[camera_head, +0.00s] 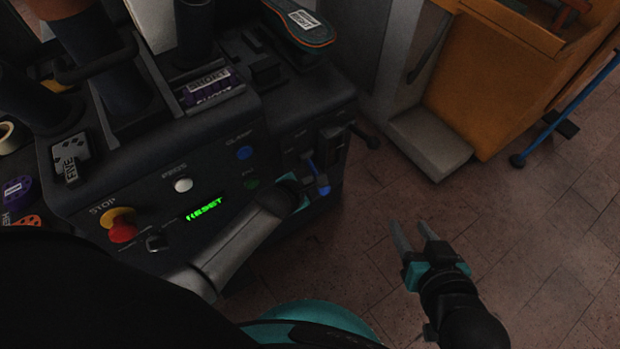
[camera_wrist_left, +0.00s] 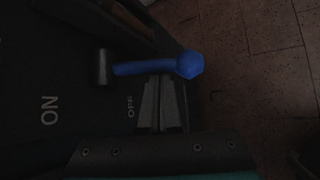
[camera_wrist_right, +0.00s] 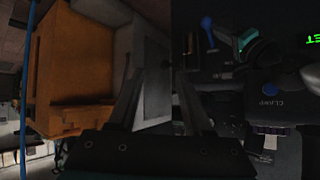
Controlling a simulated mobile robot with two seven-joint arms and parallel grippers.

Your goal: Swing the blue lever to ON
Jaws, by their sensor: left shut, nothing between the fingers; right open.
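The blue lever (camera_head: 319,180) with a round knob is on the right end of the black machine's front panel. In the left wrist view the lever (camera_wrist_left: 145,68) points right from its dark pivot, on the side of the OFF label (camera_wrist_left: 130,107), away from the ON label (camera_wrist_left: 50,110). My left gripper (camera_head: 306,182) is shut and empty beside the lever; its fingertips (camera_wrist_left: 161,80) lie just below the lever's bar there. Contact cannot be told. My right gripper (camera_head: 411,226) is open and empty over the floor, right of the machine.
The panel carries a red stop button (camera_head: 122,230), a green RESET display (camera_head: 205,208) and a blue clamp button (camera_head: 244,153). A dark handle (camera_head: 365,137) juts from the machine's right side. An orange cabinet (camera_head: 500,85) stands at back right.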

